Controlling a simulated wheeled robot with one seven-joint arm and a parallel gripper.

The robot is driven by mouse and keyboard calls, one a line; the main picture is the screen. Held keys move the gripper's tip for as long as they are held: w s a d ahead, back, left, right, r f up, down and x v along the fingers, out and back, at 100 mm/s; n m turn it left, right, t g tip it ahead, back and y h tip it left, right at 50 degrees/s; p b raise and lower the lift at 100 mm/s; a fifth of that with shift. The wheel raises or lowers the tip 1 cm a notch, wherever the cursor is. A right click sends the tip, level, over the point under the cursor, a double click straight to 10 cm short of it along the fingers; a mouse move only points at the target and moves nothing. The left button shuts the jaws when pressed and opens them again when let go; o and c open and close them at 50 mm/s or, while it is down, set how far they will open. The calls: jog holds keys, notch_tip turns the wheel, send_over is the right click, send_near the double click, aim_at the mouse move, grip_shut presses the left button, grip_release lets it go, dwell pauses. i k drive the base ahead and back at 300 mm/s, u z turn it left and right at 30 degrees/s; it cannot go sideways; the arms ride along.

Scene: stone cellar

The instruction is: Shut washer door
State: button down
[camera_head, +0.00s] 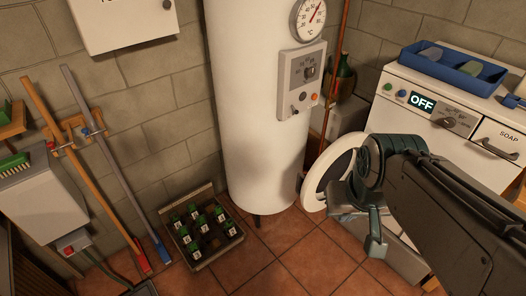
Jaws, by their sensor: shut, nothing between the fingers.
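The washer (449,155) is a white front-loader at the right, with a panel display reading OFF. Its round door (318,188), a white ring with dark glass, stands open, swung out to the left of the washer's front. My arm reaches in from the lower right and covers part of the door and much of the washer's front. My gripper (376,246) hangs below the wrist, just right of the door, pointing down, and is shut and empty. I cannot tell whether it touches the door. The door opening and hinge are hidden behind my arm.
A tall white boiler (250,110) stands left of the door. A crate of bottles (201,229) sits on the tiled floor. Long-handled tools (88,170) lean at the left wall. A blue tray (453,68) lies on the washer.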

aim_at(337, 161)
jog(key=u, duration=0.1)
jog(key=i, duration=1.2)
jog(key=z, duration=0.5)
